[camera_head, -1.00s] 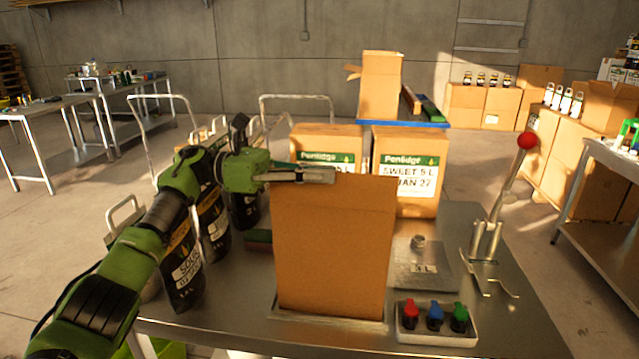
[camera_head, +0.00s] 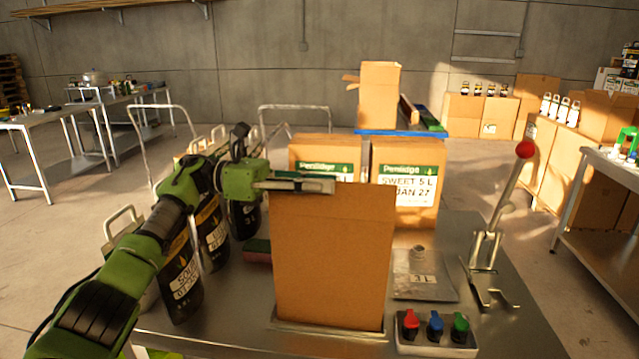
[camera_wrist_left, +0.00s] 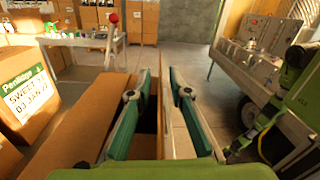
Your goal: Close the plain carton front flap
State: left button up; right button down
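The plain carton (camera_head: 335,265) stands upright on the metal table in the head view. Its plain brown front faces me, and the front flap (camera_head: 365,198) appears to stand up in line with the front wall. The inside and the other flaps are hidden in the head view. My left gripper (camera_head: 318,185) is at the carton's top edge, towards its left side, with its fingers pointing right. In the left wrist view, the left gripper's fingers (camera_wrist_left: 163,105) are apart, with cardboard (camera_wrist_left: 75,125) below and to the left. Contact is unclear. My right gripper is out of view.
Two labelled cartons (camera_head: 405,215) stand behind. Dark bottles (camera_head: 182,280) stand at the left under my left arm. A scale plate (camera_head: 425,285), a lever with a red knob (camera_head: 525,150) and a tray of coloured knobs (camera_head: 436,348) are at the right.

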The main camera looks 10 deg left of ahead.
pick_arm(q)
jog(key=shift+w+a, duration=0.15)
jog(key=shift+a, duration=3.6)
jog(key=shift+a, duration=0.15)
